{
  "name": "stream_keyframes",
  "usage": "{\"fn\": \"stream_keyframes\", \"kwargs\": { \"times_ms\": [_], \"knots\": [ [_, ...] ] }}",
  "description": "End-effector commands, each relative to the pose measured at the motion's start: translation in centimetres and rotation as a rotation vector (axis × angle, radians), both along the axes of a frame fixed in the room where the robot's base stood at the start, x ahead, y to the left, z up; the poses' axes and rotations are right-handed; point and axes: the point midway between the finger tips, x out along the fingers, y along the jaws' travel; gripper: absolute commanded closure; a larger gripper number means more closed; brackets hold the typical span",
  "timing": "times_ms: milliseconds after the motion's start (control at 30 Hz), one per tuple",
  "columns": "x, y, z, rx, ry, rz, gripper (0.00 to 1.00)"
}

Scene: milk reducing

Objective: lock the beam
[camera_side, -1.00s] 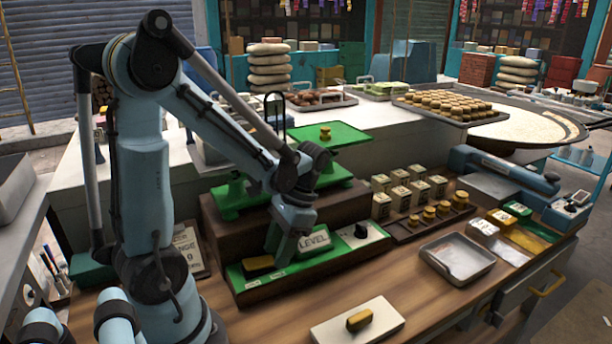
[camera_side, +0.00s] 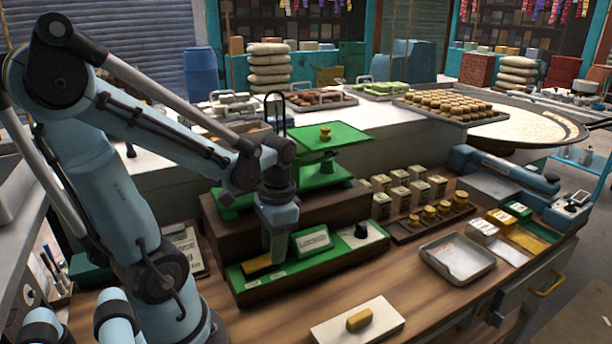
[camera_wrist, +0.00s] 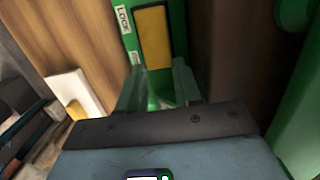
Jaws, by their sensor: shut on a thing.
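The green scale (camera_side: 322,170) stands on a dark brown stepped base at the centre of the side view. A small yellow weight (camera_side: 325,133) is on its upper green plate. On the green front panel is a yellow slider (camera_side: 257,263); it shows in the wrist view (camera_wrist: 153,37) beside a LOCK label (camera_wrist: 123,20). My gripper (camera_side: 276,256) is down at the slider's right end. In the wrist view my fingertips (camera_wrist: 157,68) are on both sides of its near end, shut on it.
Cream blocks (camera_side: 410,190) and brass weights (camera_side: 430,214) stand to the right. A metal tray (camera_side: 458,257) is at front right. A white board with a yellow-brown block (camera_side: 359,319) lies in front. The wood counter between them is clear.

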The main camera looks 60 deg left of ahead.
Motion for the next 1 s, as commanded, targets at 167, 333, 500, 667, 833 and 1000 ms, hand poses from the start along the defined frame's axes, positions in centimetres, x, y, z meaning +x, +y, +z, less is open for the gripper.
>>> {"fn": "stream_keyframes", "kwargs": {
  "times_ms": [167, 333, 500, 667, 833, 1000],
  "knots": [
    [-0.45, 0.00, 0.30, -0.001, -0.076, 0.001, 0.97],
    [-0.58, -0.01, 0.43, 0.000, -0.121, 0.000, 0.97],
    [-0.56, 0.01, 0.45, 0.001, -0.133, 0.000, 0.96],
    [-0.55, 0.01, 0.45, 0.001, -0.133, 0.000, 0.96],
    [-0.54, 0.01, 0.44, 0.001, -0.133, 0.000, 0.55],
    [-0.54, 0.00, 0.43, 0.001, -0.133, 0.000, 0.55]
  ]
}}
